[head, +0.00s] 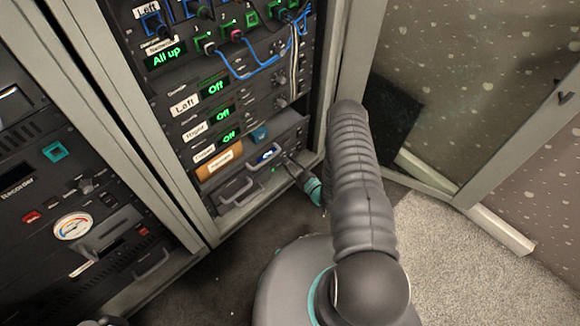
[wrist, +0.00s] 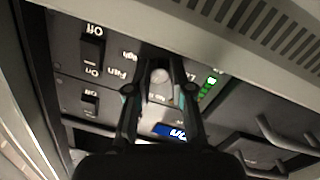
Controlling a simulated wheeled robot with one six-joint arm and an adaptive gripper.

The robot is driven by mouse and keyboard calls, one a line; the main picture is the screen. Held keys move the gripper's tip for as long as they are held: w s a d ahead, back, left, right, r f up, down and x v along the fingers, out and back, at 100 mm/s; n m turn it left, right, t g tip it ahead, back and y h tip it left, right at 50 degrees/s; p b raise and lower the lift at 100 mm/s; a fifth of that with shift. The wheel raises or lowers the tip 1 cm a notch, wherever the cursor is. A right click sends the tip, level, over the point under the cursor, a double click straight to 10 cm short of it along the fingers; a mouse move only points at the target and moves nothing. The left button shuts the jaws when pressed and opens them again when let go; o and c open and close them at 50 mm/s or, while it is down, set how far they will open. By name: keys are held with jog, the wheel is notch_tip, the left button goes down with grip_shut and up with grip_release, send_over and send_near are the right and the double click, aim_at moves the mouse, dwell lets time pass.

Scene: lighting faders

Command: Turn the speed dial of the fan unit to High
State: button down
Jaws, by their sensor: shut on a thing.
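The fan unit (head: 298,133) is a dark panel low in the rack in the head view. The speed dial (wrist: 160,77) is a grey round knob between my fingers. My gripper (wrist: 162,72) is shut on the dial, one finger on each side. In the head view my gripper (head: 290,163) reaches the panel beside a small blue display (head: 267,154). The dial's pointer and most of the labels around it are hidden by the fingers.
Rocker switches (wrist: 90,40) sit beside the dial in the wrist view, and green lights (wrist: 208,84) are on its other side. Drawer-like handles (head: 238,190) stick out nearby. The rack's right post (head: 350,75) is close to my arm. Carpet (head: 470,260) is clear at right.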

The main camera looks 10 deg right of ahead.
jog(key=m+b, duration=0.1)
jog(key=m, duration=0.2)
jog(key=m+b, duration=0.2)
jog(key=m, duration=0.2)
jog(key=shift+s+f+g+b, duration=0.1)
jog(key=shift+f+g+b, duration=0.1)
jog(key=shift+g+b, duration=0.1)
jog(key=m+b, duration=0.2)
jog(key=m, duration=0.3)
jog(key=shift+r+m+y, duration=0.15)
jog(key=shift+m+y, duration=0.15)
jog(key=shift+b, duration=0.35)
jog(key=c, duration=1)
grip_release()
jog(key=shift+r, duration=0.1)
jog(key=v, duration=1.2)
jog(key=shift+d+r, duration=0.1)
